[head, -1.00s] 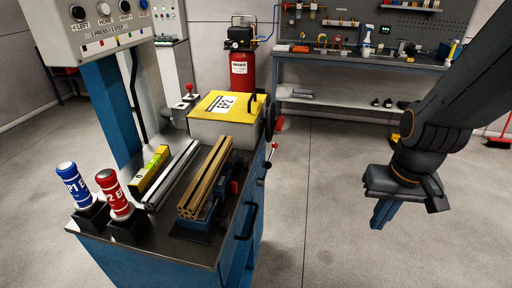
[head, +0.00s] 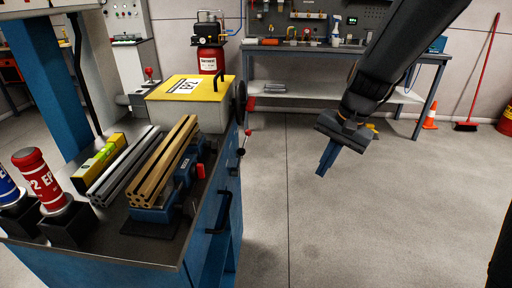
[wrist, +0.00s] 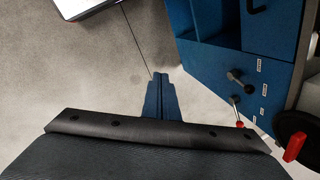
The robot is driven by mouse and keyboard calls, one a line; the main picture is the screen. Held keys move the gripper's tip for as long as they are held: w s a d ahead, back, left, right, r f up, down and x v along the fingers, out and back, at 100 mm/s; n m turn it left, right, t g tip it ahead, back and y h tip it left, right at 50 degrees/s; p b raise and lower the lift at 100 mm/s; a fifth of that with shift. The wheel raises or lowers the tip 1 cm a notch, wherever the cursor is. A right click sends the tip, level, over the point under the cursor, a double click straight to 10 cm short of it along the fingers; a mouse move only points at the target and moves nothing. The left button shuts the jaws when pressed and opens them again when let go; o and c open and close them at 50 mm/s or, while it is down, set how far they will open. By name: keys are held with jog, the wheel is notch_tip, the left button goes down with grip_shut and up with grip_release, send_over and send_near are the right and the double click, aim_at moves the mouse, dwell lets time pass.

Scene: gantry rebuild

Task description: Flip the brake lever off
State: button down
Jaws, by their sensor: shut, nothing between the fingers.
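A thin lever with a red ball tip (head: 248,132) sticks out from the right side of the blue cabinet (head: 205,250). It also shows in the wrist view (wrist: 239,124), with a dark knob (wrist: 236,76) and small white labels beside it; the labels are too small to read. I cannot tell for certain that this lever is the brake. My gripper (head: 328,158) is shut and empty, in the air to the right of the cabinet. In the wrist view its blue fingers (wrist: 160,97) are together, left of the lever and apart from it.
A handwheel (wrist: 290,125) with a red handle (wrist: 294,148) is on the cabinet near the lever. A black drawer handle (head: 218,225) juts out. A yellow-topped box (head: 190,88) sits on the cabinet. The floor (head: 380,220) on the right is clear; a workbench (head: 300,92) stands behind.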

jog(key=w+a+f+m+y+b, duration=0.3)
jog(key=w+b, duration=0.6)
jog(key=w, duration=0.3)
jog(key=w+a+f+m+t+y+b, duration=0.1)
jog(key=w+a+f+m+y+b, duration=0.2)
jog(key=w, duration=1)
jog(key=w+a+f+m+t+y+b, duration=0.1)
jog(key=w+a+f+m+y+b, duration=0.2)
jog(key=w+f+b, duration=0.5)
jog(key=w+a+y+b, duration=0.1)
jog(key=w+a+b, duration=0.1)
jog(key=w+b, duration=0.3)
jog(key=shift+w+a+m+b, duration=0.2)
jog(key=shift+w+m+b, duration=0.1)
jog(key=shift+b, duration=0.5)
jog(key=shift+s, duration=0.1)
jog(key=a+b, duration=0.3)
jog(key=a, duration=0.6)
jog(key=shift+w+a+f+b, duration=0.2)
jog(key=shift+w+f+b, duration=0.1)
jog(key=shift+f+b, duration=0.1)
jog(key=shift+r, duration=0.1)
